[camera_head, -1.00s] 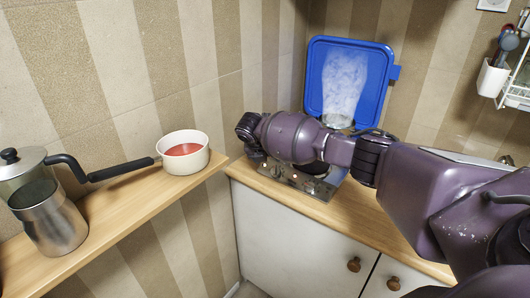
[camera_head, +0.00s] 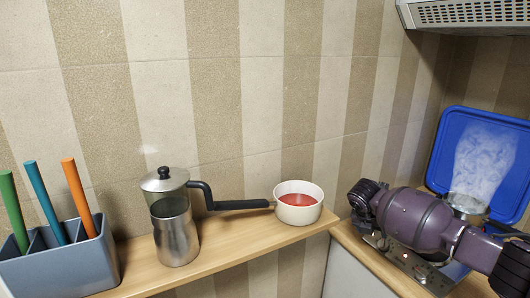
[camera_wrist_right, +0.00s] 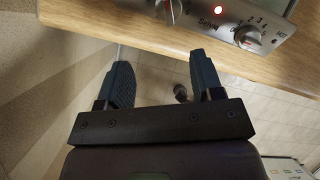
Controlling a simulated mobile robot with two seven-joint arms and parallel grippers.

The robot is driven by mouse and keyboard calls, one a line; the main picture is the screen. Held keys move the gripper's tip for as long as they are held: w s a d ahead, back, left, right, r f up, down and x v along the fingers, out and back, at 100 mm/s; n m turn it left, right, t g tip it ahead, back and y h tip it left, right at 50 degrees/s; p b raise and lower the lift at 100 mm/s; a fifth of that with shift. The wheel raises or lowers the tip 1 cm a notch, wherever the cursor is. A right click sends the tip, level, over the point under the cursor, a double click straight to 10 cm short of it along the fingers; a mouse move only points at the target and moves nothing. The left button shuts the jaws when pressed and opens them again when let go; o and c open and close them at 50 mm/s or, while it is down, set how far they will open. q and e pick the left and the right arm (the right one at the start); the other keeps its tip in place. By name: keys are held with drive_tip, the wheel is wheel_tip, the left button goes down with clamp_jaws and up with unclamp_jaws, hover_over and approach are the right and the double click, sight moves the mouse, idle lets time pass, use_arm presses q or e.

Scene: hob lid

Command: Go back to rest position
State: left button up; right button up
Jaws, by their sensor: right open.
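My right gripper (camera_wrist_right: 158,82) is open in the right wrist view, with nothing between its two dark fingers. It is over the front edge of the wooden worktop, close to the hob's control panel. In the head view my purple right arm reaches in from the right, in front of the hob (camera_head: 428,272), and hides part of it. The blue hob lid (camera_head: 449,143) stands raised at the back. A metal pot (camera_head: 468,204) sits by the lid, with pale steam above it. My left gripper is not in view.
A grey holder (camera_head: 62,268) with coloured sticks is at left. A vented hood (camera_head: 470,14) hangs above.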

drive_tip(key=s+a+f+m+t+y, duration=0.25)
drive_tip(key=s+a+f+m, duration=0.25)
drive_tip(key=s+a+f, duration=0.4)
drive_tip(key=s+a+f+m+t+y, duration=0.1)
drive_tip(key=s+a+f+m+y, duration=0.35)
drive_tip(key=s+a+f, duration=0.5)
drive_tip(key=s+d+m+t+h, duration=0.1)
drive_tip(key=s+d+m, duration=0.3)
drive_tip(key=s+m, duration=0.5)
drive_tip(key=s+d+m+t+h, duration=0.1)
drive_tip(key=s+d+m+t, duration=0.3)
drive_tip(key=s+m, duration=0.4)
drive_tip(key=shift+s+r+m+t, duration=0.35)
drive_tip(key=shift+s+r, duration=0.05)
drive_tip(key=shift+s, duration=0.4)
drive_tip(key=shift+d, duration=0.1)
